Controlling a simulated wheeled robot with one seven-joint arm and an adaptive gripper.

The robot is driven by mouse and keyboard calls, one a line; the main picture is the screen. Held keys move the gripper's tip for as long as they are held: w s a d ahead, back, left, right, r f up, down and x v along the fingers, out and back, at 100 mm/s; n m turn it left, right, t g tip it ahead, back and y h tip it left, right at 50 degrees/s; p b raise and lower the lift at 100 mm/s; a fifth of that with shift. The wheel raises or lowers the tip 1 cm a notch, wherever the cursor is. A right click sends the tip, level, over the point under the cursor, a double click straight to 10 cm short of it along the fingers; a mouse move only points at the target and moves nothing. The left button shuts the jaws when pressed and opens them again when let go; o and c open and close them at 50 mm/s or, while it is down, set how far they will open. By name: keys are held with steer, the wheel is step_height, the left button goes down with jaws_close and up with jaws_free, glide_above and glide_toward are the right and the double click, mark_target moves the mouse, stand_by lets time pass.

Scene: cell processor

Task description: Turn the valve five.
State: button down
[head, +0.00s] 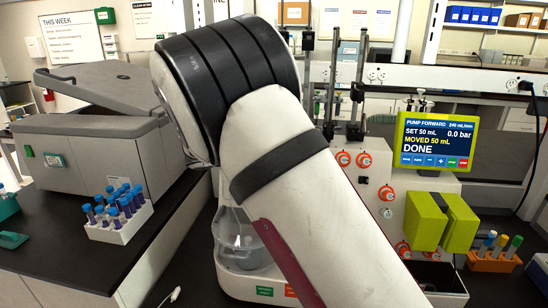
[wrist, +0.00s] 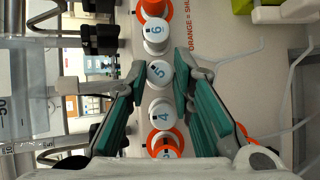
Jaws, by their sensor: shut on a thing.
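Valve five (wrist: 160,74), a white round knob marked 5, sits between the teal fingertips of my gripper (wrist: 160,64) in the wrist view. The fingers are shut on it, one on each side. No orange ring shows around it. Knob 6 (wrist: 155,32) is above it and knob 4 (wrist: 162,113) is below it, both white with no clear orange ring. In the head view my arm hides the gripper and valve five.
A knob with an orange ring (wrist: 176,131) is below knob 4. Orange-ringed knobs (head: 387,193) show on the processor panel. The pump screen (head: 436,144) reads DONE. A tube rack (head: 120,228) stands left and an orange rack (head: 493,262) right.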

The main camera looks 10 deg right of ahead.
stand_by(0.4)
steer(key=c, duration=1.4)
jaws_free()
steer(key=v, duration=1.2)
